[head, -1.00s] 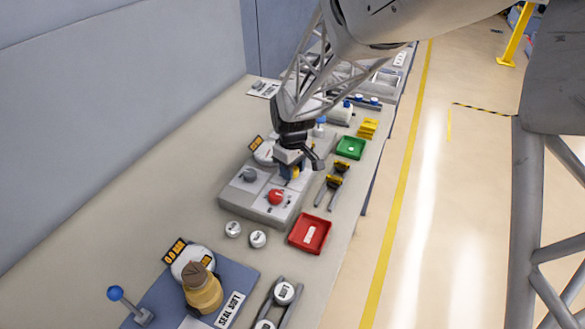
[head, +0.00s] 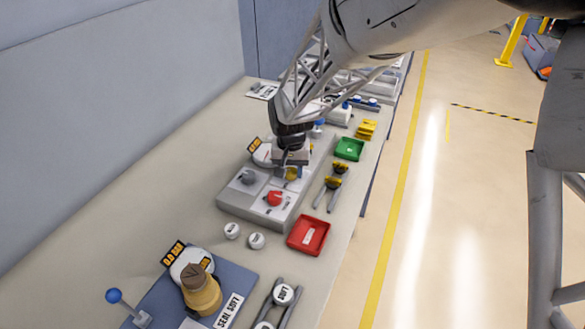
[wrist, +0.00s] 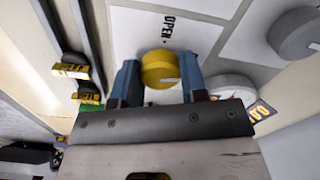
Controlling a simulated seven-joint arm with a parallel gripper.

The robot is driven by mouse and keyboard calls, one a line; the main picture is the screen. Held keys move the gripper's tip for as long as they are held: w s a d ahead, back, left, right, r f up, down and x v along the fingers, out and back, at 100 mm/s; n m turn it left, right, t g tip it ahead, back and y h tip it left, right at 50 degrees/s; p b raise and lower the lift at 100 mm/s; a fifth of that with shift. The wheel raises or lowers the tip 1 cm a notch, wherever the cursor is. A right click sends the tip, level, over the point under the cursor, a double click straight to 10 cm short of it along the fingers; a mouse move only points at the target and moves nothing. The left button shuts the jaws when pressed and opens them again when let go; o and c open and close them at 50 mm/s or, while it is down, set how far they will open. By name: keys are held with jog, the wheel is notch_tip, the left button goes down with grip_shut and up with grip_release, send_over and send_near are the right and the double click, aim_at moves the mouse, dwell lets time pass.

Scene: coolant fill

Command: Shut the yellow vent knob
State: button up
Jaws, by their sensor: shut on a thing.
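The yellow vent knob (wrist: 161,69) sits on a pale panel, with the label OPEN (wrist: 168,28) printed beside it. It also shows in the head view (head: 291,174), partly covered by my gripper. My gripper (wrist: 159,76) is shut on the yellow knob, one blue finger on each side of it. A pale mark shows on the knob's top. In the head view my gripper (head: 290,166) points down over the panel's right rear part.
A red knob (head: 274,198) and a grey knob (head: 248,177) stand on the same panel. A round gauge (head: 263,155) is close behind my gripper. A red tray (head: 308,236), a green tray (head: 349,149) and yellow-tagged items (head: 333,182) lie to the right.

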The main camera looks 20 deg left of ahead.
aim_at(291, 171)
jog(key=shift+m, duration=0.7)
jog(key=o, duration=0.9)
jog(key=shift+r, duration=3.95)
